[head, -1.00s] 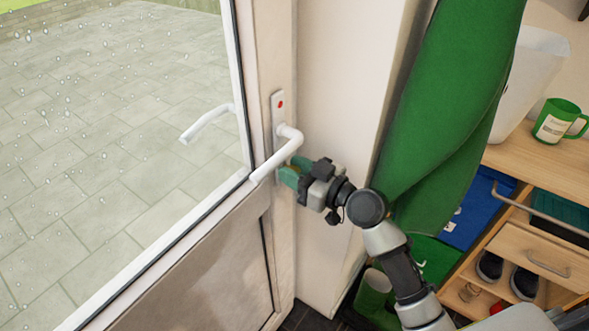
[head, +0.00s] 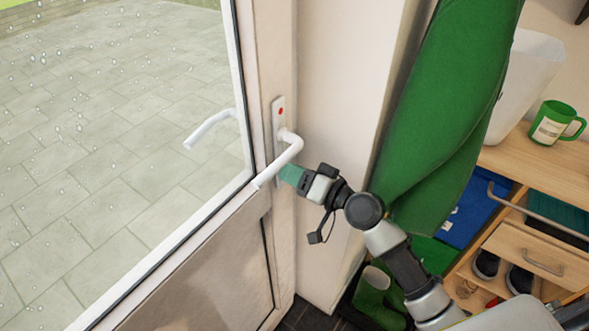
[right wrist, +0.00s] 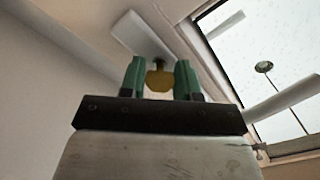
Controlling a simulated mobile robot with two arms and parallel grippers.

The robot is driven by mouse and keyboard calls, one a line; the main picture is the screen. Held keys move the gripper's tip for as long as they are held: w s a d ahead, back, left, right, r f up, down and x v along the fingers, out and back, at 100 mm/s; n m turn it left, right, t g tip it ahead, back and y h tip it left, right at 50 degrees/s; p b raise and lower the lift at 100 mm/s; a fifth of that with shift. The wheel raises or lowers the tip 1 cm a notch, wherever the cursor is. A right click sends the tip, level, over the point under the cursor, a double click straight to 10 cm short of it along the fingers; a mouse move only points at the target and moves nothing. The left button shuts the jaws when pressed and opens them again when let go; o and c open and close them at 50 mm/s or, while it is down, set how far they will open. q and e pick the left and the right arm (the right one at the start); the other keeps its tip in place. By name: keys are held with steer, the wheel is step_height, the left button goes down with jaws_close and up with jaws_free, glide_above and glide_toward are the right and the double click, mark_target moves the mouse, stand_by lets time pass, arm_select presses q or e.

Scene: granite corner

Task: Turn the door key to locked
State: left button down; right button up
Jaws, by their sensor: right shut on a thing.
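The brass-coloured door key (right wrist: 159,79) shows in the right wrist view, its bow between the two green fingers of my right gripper (right wrist: 159,80). The gripper is shut on it. The key's stem runs to the white lock plate (right wrist: 140,36). In the head view my right gripper (head: 289,174) is at the door edge, just behind and below the white lever handle (head: 281,162). The key is hidden there by the handle and fingers. The plate (head: 279,112) has a red mark near its top. My left gripper is not in view.
The glazed door (head: 200,280) appears closed against its frame. A green coat (head: 450,110) hangs close to my right arm. A wooden bench (head: 540,165) at right holds a green mug (head: 549,130) and a white bin (head: 515,80). Boots and shoes are below.

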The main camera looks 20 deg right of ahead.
steer(key=m+p, duration=0.1)
steer(key=m, duration=0.3)
steer(key=shift+r+m+p, duration=0.15)
steer(key=shift+m+p, duration=0.15)
steer(key=m+p, duration=0.1)
steer(key=m, duration=0.3)
steer(key=shift+m+p, duration=0.3)
steer(key=o, duration=0.9)
steer(key=shift+d, duration=0.1)
